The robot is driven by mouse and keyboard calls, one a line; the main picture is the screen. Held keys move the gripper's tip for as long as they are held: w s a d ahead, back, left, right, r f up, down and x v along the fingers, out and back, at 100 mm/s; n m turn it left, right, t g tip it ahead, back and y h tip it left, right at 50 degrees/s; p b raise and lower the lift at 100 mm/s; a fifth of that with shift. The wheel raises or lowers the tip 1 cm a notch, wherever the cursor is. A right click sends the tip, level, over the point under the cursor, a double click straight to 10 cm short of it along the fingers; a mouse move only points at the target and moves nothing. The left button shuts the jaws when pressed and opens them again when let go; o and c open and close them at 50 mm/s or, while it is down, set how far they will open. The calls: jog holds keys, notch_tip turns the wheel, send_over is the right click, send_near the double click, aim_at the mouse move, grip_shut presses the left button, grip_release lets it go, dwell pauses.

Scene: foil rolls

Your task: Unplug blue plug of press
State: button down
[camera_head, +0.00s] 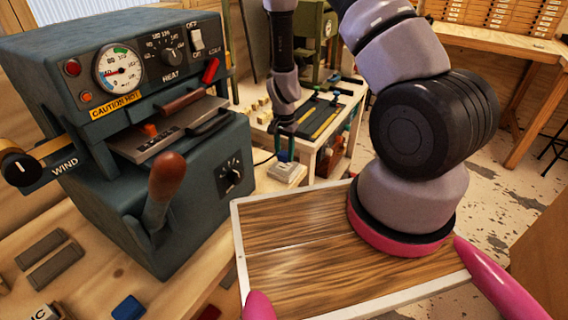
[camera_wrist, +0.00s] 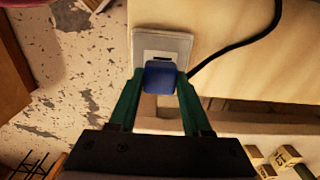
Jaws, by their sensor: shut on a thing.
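The blue plug (camera_wrist: 160,77) is between the two green fingers of my gripper (camera_wrist: 160,88) in the wrist view. My gripper is shut on it. Right behind the plug is a pale socket plate (camera_wrist: 180,42) with a dark slot partly showing; I cannot tell whether the plug is in it or just clear.
A black cord (camera_wrist: 236,44) curves right from near the plug. A side bench (camera_head: 338,128) holds tools beyond my gripper. A wooden tray top (camera_head: 290,240) lies in front. Grey bars (camera_head: 50,258) and a blue block (camera_head: 128,308) lie on the press bench.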

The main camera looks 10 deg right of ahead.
aim_at(284, 153)
jog(key=shift+r, duration=1.65)
jog(key=shift+w+r, duration=0.1)
